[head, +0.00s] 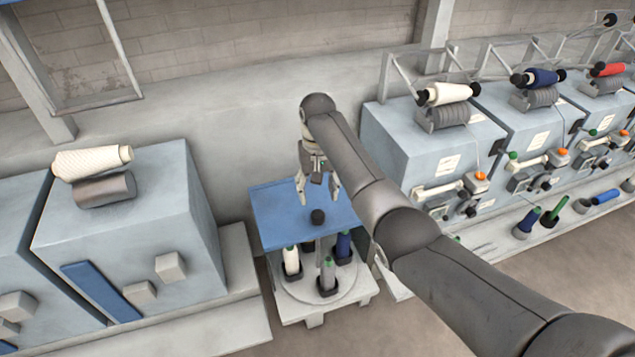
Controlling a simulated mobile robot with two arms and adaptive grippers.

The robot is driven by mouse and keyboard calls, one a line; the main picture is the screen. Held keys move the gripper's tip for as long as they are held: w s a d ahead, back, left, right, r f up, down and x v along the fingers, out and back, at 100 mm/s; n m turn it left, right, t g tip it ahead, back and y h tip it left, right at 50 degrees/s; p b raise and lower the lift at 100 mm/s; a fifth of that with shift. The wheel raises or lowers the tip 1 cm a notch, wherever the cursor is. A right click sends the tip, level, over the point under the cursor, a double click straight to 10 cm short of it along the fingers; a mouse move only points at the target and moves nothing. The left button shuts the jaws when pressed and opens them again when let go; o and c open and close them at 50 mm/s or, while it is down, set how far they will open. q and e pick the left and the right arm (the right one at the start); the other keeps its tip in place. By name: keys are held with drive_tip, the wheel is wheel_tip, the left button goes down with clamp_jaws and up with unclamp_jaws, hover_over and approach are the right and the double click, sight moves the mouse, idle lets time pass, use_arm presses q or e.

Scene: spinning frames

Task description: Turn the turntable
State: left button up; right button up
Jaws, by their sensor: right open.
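The turntable (304,293) is a round pale plate low on a small stand. It carries several bobbins in dark holders: a white one (291,262), a grey one (327,273) and a blue one (343,246). A blue top panel (277,213) lies above its back part, with a dark round knob (318,217) near the panel's front edge. My right gripper (318,195) is open and empty, pointing down above the blue panel, just behind the knob. I cannot tell its exact height. My right arm hides the panel's right side. My left gripper is not in view.
A blue-grey machine with a cream yarn cone (92,161) stands at left. A row of spinning units (420,150) with bobbins stands at right, close to my arm. Floor is clear in front of the stand.

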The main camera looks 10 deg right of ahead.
wheel_tip(320, 180, up, 2)
drive_tip(key=shift+r, duration=0.1)
idle(0.5)
